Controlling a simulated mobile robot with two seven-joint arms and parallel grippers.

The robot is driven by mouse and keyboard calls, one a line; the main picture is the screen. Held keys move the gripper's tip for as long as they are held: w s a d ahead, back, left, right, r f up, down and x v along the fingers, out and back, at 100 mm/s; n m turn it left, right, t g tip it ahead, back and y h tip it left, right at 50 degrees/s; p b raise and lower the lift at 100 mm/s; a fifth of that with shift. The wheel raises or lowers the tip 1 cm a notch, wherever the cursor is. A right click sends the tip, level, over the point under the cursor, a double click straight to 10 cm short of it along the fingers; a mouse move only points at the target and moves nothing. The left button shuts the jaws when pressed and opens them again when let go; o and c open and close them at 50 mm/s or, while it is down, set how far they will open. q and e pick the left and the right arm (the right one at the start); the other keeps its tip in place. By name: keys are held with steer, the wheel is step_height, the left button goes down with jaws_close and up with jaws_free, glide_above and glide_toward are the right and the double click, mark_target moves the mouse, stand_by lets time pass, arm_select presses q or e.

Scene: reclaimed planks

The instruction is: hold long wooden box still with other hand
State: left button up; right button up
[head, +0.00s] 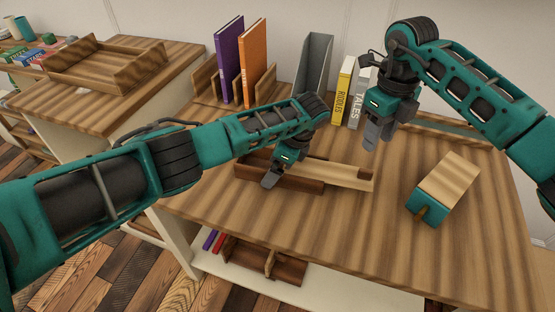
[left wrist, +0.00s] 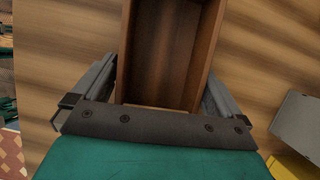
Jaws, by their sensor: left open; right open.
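The long wooden box (head: 307,184) lies on the plank table, with dark brown sides and a paler stretch toward its right end. My left gripper (head: 272,178) is low over the box's left part and hides some of it. In the left wrist view the open-topped box (left wrist: 167,50) runs between the fingers of my left gripper (left wrist: 160,92). One finger is on each side; the gripper is open, and I cannot tell whether the fingers touch the walls. My right gripper (head: 378,136) is open and empty, pointing down above the table behind the box's right end.
Purple (head: 229,62) and orange (head: 253,60) books, a grey file holder (head: 314,70), and yellow (head: 342,92) and white (head: 358,98) books stand at the back. A wood-and-teal block (head: 448,187) sits right of the box. The table's front right is clear.

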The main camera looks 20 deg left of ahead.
arm_select(q)
steer(key=shift+c, duration=0.5)
steer(key=c, duration=0.8)
